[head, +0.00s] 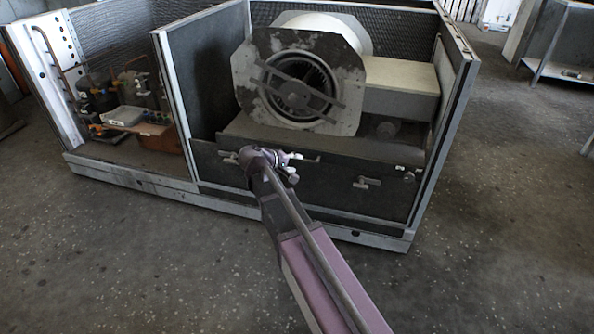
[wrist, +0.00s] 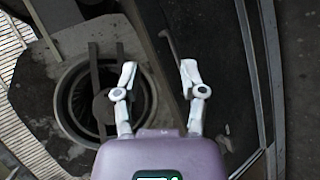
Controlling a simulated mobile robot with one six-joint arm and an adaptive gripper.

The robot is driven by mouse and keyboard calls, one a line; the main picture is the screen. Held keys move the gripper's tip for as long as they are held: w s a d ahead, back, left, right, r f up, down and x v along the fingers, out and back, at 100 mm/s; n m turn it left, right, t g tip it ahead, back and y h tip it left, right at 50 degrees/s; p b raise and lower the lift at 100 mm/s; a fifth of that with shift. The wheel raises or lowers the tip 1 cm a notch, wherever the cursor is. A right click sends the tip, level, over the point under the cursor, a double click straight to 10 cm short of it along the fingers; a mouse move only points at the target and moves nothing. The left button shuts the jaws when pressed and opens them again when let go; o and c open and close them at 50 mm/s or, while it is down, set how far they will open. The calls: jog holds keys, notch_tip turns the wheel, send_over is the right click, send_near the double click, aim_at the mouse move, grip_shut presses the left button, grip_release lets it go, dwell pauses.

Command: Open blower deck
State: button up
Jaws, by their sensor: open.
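The blower (head: 298,83), a pale round housing with a worn grey face plate and a dark wheel opening, sits on the dark blower deck (head: 330,180) in the open cabinet. The deck's front has small pale latches or handles, one at the right (head: 368,181) and one at the left (head: 229,157). My gripper (head: 288,158) is in front of the deck's upper left part and covers some of it. In the wrist view its two pale fingers (wrist: 160,74) are spread with nothing between them. The blower opening (wrist: 103,98) shows on the left there. Contact with the deck cannot be told.
A divider post (head: 177,115) separates the deck from the left bay with pipes and components (head: 125,118). A side wall (head: 455,110) bounds the right. A pale box (head: 400,90) is beside the blower. The floor (head: 120,270) in front is clear.

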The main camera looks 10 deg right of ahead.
jog(key=w+a+f+n+t+h+b, duration=0.2)
jog(key=w+f+b, duration=0.6)
jog(key=b, duration=0.6)
jog(key=a+f+n+t, duration=0.1)
jog(key=a+t, duration=0.1)
jog(key=a, duration=0.1)
jog(key=shift+w+a+f+h+b, duration=0.15)
jog(key=shift+a+f+h+b, duration=0.05)
jog(key=shift+a+h+b, duration=0.2)
jog(key=shift+d, duration=0.1)
jog(key=b+x, duration=0.2)
jog(key=x, duration=1.1)
jog(key=shift+w+d+f, duration=0.1)
jog(key=shift+w+d, duration=0.15)
jog(key=shift+w, duration=0.05)
grip_shut()
